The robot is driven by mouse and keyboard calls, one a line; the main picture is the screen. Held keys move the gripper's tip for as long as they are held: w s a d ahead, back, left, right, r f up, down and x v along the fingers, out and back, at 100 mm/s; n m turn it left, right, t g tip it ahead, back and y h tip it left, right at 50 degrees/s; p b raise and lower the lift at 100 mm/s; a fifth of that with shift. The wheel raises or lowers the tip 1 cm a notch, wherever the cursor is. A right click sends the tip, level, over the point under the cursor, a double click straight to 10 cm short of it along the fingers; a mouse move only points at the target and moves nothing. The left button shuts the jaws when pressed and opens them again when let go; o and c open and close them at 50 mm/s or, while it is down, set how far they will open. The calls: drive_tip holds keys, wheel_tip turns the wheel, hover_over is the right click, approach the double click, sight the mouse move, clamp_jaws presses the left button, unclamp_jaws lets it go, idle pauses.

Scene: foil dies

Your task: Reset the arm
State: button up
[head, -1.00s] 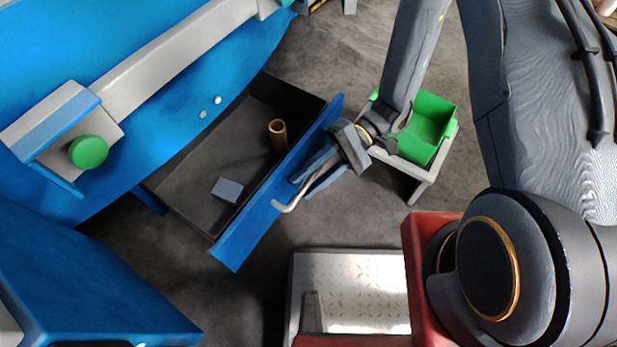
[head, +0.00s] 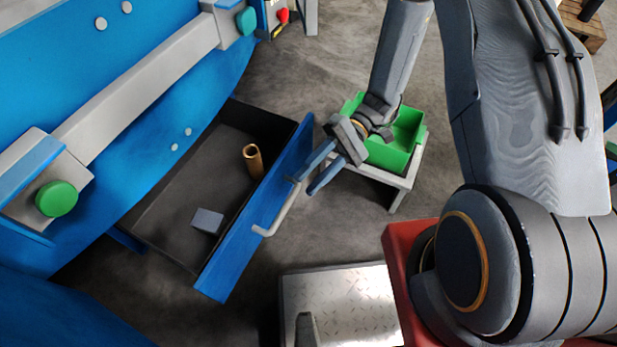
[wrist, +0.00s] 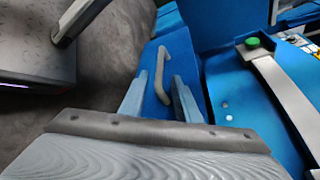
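My gripper (head: 308,178) is beside the blue drawer front (head: 262,205), near the upper end of the drawer's grey handle (head: 282,212). Its two blue-grey fingers are spread apart, with nothing held between them. In the wrist view my gripper (wrist: 157,95) points at the drawer handle (wrist: 178,85), which appears beyond and between the fingers. The handle looks free of the fingers. The drawer is pulled out from the blue machine and holds a bronze cylinder (head: 253,160) standing upright and a small grey block (head: 207,221).
A green bin (head: 385,150) sits on a grey stand just behind my gripper. A metal tread plate (head: 345,300) lies at the bottom. The blue machine (head: 130,80) with green knobs fills the left. Open floor lies between the drawer and the plate.

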idle(0.3)
drive_tip(key=s+d+r+t+h, duration=0.1)
drive_tip(key=d+r+t+h, duration=0.2)
drive_tip(key=r, duration=0.5)
drive_tip(key=s+d+r+n+t+h, duration=0.1)
drive_tip(key=s+r+t+h, duration=0.1)
drive_tip(key=r+t+h, duration=0.45)
drive_tip(key=s+d+r+t+h, duration=0.1)
drive_tip(key=d+r+h, duration=0.1)
drive_tip(key=r, duration=0.8)
drive_tip(key=d+r+m+p, duration=0.2)
drive_tip(key=d+r+p, duration=0.6)
drive_tip(key=p, duration=0.9)
drive_tip(key=shift+d+r+m, duration=0.3)
drive_tip(key=shift+r+m, duration=0.1)
drive_tip(key=shift+r, duration=0.15)
drive_tip(key=shift+w+g+h, duration=0.1)
drive_tip(key=shift+g+h, duration=0.15)
